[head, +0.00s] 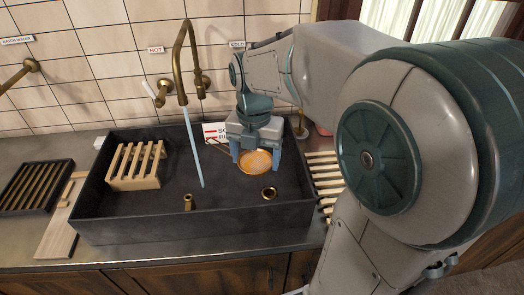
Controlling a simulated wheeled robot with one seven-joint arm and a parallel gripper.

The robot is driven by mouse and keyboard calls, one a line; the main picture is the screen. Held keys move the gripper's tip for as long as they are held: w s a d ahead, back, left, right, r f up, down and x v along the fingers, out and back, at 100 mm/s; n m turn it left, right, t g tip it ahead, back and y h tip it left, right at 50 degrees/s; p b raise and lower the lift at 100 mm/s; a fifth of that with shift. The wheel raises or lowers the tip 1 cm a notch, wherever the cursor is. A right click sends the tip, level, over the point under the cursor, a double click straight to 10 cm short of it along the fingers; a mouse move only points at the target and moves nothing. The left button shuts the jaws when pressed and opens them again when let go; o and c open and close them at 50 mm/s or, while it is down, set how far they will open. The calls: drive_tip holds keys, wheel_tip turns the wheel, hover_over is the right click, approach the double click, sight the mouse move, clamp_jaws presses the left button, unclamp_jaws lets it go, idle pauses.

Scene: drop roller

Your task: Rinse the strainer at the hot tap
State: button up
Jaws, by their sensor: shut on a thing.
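The strainer (256,162), a round gold-orange mesh bowl, is inside the dark sink (190,222) toward its back right. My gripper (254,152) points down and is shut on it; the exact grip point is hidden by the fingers. The brass tap (180,50) stands at the back wall with a curved spout. A blue water stream (193,145) runs from the spout down into the sink. The strainer is to the right of the stream, apart from it. The hot label (156,50) is on the tiles left of the tap, above a white-tipped lever (150,89).
A wooden slatted rack (136,166) stands in the sink's left part. A brass piece (188,202) and a drain (269,193) are on the sink floor. A partly hidden sign (214,132) is behind my gripper. A dark slatted tray (36,187) lies left of the sink.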

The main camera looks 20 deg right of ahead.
drive_tip(key=w+a+f, duration=0.1)
drive_tip(key=w+a, duration=0.4)
drive_tip(key=shift+w+a+f, duration=0.3)
drive_tip(key=shift+w+a, duration=0.05)
drive_tip(key=shift+w+d, duration=0.1)
drive_tip(key=shift+d, duration=0.05)
idle(0.7)
drive_tip(key=shift+w+d+p, duration=0.3)
drive_tip(key=shift+p, duration=0.05)
drive_tip(key=shift+s+a, duration=0.1)
drive_tip(key=shift+s+a, duration=0.35)
drive_tip(key=shift+w+d, duration=0.1)
idle(0.3)
